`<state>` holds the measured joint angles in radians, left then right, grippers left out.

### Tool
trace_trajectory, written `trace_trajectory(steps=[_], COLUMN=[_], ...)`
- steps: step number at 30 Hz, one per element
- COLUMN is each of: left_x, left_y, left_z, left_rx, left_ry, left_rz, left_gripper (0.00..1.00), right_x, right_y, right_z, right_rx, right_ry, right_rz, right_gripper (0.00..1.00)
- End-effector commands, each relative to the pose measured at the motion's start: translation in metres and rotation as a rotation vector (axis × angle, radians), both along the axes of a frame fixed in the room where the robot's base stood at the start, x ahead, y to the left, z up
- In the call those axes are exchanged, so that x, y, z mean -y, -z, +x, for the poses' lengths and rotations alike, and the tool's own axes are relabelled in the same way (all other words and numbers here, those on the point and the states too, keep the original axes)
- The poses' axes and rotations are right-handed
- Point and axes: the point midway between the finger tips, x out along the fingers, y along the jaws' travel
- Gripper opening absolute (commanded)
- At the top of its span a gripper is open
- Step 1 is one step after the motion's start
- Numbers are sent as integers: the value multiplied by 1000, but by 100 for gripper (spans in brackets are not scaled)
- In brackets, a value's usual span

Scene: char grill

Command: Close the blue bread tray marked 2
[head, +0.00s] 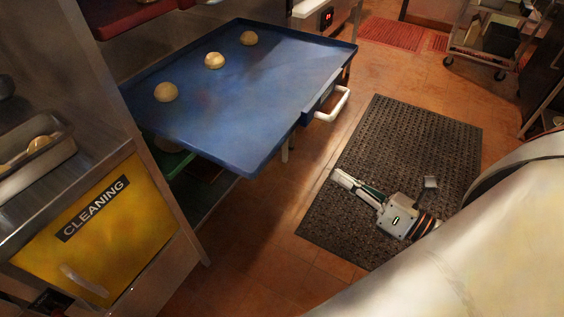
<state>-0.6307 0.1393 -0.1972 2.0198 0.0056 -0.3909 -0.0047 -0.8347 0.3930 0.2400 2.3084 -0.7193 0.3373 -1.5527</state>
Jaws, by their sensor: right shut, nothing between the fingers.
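The blue bread tray (262,98) is pulled out from the unit under the counter and juts over the floor. Three round buns (214,60) sit in a row toward its back side. A white handle (334,104) is on its front edge at the right; no number shows from here. My right gripper (336,174) is shut and empty, over the black floor mat, below and apart from the handle in the picture. My left gripper is not in view.
A green tray (168,158) shows under the blue one. A yellow door marked CLEANING (98,228) is at the left. A black perforated mat (415,135) lies on the tiled floor. A wheeled cart (497,35) stands at the back right. The floor before the handle is clear.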

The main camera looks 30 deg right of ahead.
Motion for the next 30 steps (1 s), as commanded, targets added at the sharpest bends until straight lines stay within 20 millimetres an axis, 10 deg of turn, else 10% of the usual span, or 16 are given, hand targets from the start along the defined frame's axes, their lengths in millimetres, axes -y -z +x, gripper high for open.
trace_trajectory(steps=[9, 30], left_x=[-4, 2], left_y=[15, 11], left_z=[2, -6], left_rx=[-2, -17], left_ry=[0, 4], left_rz=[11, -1], left_gripper=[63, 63], right_x=[-23, -71], right_y=[-21, -26], right_z=[-20, 56], right_rx=[260, 282], right_ry=[-187, -195], right_rz=[-537, -564], right_gripper=[0, 0])
